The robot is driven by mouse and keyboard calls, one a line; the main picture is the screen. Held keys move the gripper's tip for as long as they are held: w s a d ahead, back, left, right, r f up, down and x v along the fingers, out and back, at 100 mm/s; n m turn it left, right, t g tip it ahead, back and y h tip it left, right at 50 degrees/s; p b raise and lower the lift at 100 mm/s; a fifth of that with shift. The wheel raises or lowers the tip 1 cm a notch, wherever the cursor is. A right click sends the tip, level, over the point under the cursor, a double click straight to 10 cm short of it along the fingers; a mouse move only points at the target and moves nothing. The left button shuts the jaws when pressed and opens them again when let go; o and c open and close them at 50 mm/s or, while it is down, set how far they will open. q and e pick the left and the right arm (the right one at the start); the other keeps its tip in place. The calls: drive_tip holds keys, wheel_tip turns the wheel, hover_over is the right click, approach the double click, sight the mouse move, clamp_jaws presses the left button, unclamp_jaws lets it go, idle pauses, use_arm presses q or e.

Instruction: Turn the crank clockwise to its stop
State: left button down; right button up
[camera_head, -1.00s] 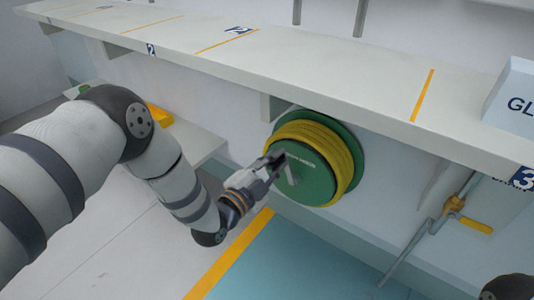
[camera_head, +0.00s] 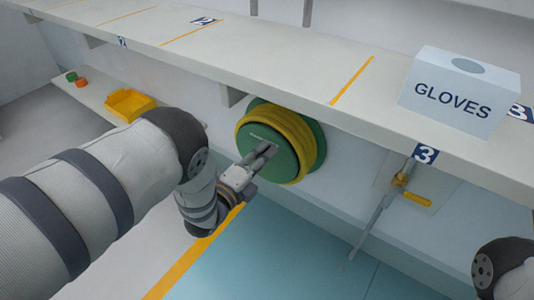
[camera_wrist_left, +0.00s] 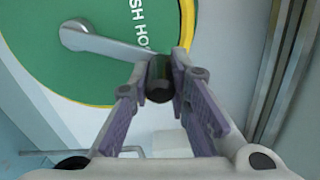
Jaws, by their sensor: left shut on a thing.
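A green hose reel (camera_head: 318,150) with a yellow hose (camera_head: 299,135) wound on it is mounted on the wall under the long shelf. In the left wrist view, a grey crank arm (camera_wrist_left: 105,43) lies across its green face (camera_wrist_left: 75,70), from a round hub at left to a dark cylindrical handle (camera_wrist_left: 158,80) at right. My left gripper (camera_wrist_left: 159,76) is shut on this handle, one finger on each side. In the head view, the left gripper (camera_head: 262,156) is at the front of the reel and hides part of the crank. My right gripper is out of view.
A long white shelf (camera_head: 270,70) overhangs the reel and carries a gloves box (camera_head: 455,95). Right of the reel, a wall pipe has a yellow lever (camera_head: 417,199). A yellow bin (camera_head: 130,104) sits on a low ledge at left. The blue floor (camera_head: 285,250) in front looks clear.

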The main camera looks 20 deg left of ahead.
use_arm(q)
drive_tip(key=shift+s+d+f+m, duration=0.1)
drive_tip(key=shift+d+f+m, duration=0.15)
drive_tip(key=shift+m, duration=0.15)
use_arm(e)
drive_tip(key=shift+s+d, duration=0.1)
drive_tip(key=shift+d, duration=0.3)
use_arm(q)
drive_tip(key=c, duration=1.5)
unclamp_jaws()
drive_tip(key=shift+s, duration=0.1)
drive_tip(key=v, duration=1.1)
drive_tip(key=shift+s+a+r, duration=0.1)
drive_tip(key=shift+s+a, duration=0.05)
drive_tip(key=shift+s, duration=0.25)
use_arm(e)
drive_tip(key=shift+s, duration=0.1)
